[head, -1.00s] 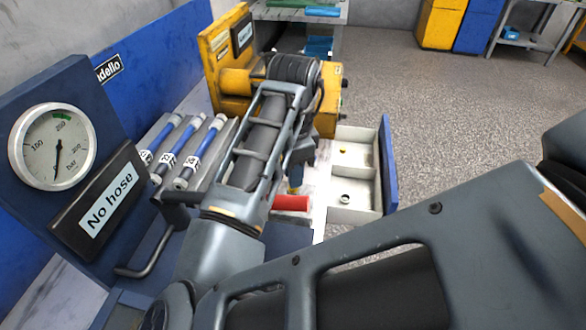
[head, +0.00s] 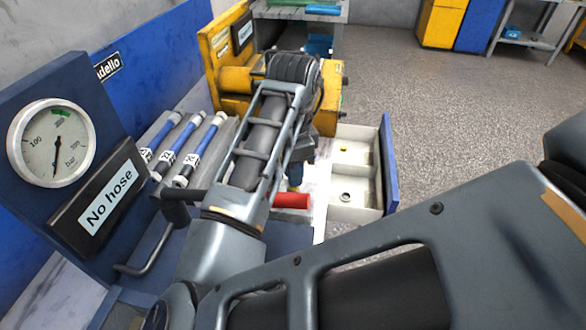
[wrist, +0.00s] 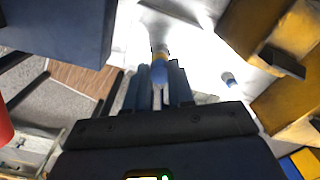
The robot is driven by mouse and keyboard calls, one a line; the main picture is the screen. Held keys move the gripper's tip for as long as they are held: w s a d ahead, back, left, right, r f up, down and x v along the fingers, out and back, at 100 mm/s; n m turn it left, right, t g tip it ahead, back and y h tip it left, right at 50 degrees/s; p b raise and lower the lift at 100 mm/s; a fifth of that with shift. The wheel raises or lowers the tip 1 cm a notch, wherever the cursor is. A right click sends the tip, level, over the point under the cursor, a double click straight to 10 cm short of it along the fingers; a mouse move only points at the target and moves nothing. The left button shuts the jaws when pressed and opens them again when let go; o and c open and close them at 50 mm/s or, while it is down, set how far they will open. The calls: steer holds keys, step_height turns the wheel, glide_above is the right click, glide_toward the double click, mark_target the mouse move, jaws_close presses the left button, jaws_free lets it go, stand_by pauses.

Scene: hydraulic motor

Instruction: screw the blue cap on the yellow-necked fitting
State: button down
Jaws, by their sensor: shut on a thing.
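My gripper (wrist: 158,88) is shut on the blue cap (wrist: 160,74), which sits between its two blue-grey fingertips in the wrist view. The yellow neck of the fitting (wrist: 160,51) shows directly beyond the cap and in line with it. The cap appears to meet the neck, but I cannot tell how far it is seated on the thread. In the head view my arm hides most of the gripper. A small yellow bit of the neck (head: 294,188) shows below it, above the white bench.
A red handle (head: 291,201) lies close below the gripper. To the right is a pale divided tray (head: 354,213) with small parts and a blue side wall. A yellow motor housing (head: 331,95) stands behind. A second fitting (wrist: 229,79) is right of the cap.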

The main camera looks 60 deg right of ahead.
steer(key=shift+f, duration=0.25)
steer(key=shift+f+m+b, duration=0.1)
steer(key=shift+m+b, duration=0.2)
steer(key=shift+b, duration=0.05)
steer(key=m+b, duration=0.1)
steer(key=m, duration=0.2)
steer(key=shift+f+b, duration=0.1)
steer(key=shift+b, duration=0.25)
steer(key=shift+m+b, duration=0.35)
steer(key=shift+m, duration=0.75)
steer(key=shift+m+b, duration=0.6)
steer(key=shift+m, duration=0.2)
steer(key=m+b, duration=0.1)
steer(key=m, duration=0.3)
steer(key=shift+b, duration=0.3)
